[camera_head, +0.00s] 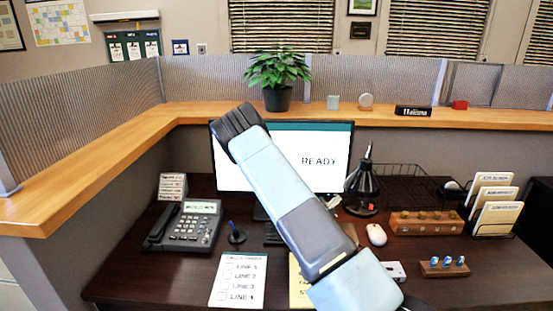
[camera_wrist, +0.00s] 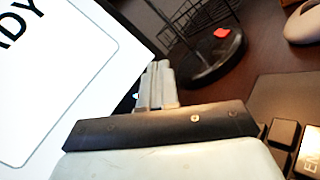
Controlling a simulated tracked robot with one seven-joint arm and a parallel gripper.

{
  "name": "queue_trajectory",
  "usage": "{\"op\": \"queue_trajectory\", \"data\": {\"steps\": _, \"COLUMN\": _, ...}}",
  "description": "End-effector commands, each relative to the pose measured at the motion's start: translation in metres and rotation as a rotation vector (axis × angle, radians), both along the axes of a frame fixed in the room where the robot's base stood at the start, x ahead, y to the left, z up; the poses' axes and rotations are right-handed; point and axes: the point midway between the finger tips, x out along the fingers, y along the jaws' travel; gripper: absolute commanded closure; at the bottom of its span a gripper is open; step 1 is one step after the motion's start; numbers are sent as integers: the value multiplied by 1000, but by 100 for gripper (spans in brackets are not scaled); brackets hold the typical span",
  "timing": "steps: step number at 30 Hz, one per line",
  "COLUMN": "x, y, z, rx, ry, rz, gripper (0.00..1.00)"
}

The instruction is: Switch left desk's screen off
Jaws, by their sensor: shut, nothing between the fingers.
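The desk's screen (camera_head: 320,150) is lit white with a teal top band and shows the word READY. My arm crosses in front of it in the head view and hides its lower middle. The screen (camera_wrist: 60,75) also fills the left of the wrist view, tilted, with its dark lower right edge near my fingers. My gripper (camera_wrist: 158,72) is shut and empty, its fingertips close to that dark bezel edge beside a small pale mark. I cannot tell whether the fingertips touch the bezel. In the head view the fingers are hidden behind my arm.
A black lamp-like stand (camera_head: 364,185) stands right of the screen, with a wire tray behind it. A mouse (camera_head: 376,234) and wooden block (camera_head: 427,223) lie to the right. A telephone (camera_head: 188,225) is at left. A keyboard (camera_wrist: 290,140) lies below my gripper.

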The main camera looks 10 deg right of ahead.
Motion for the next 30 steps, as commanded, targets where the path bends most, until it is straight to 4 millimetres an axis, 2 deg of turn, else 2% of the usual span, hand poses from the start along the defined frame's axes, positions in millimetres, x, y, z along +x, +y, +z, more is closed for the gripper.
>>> {"op": "queue_trajectory", "data": {"steps": 30, "x": 8, "y": -2, "z": 1, "rx": 0, "ry": 0, "rz": 1, "gripper": 100}}
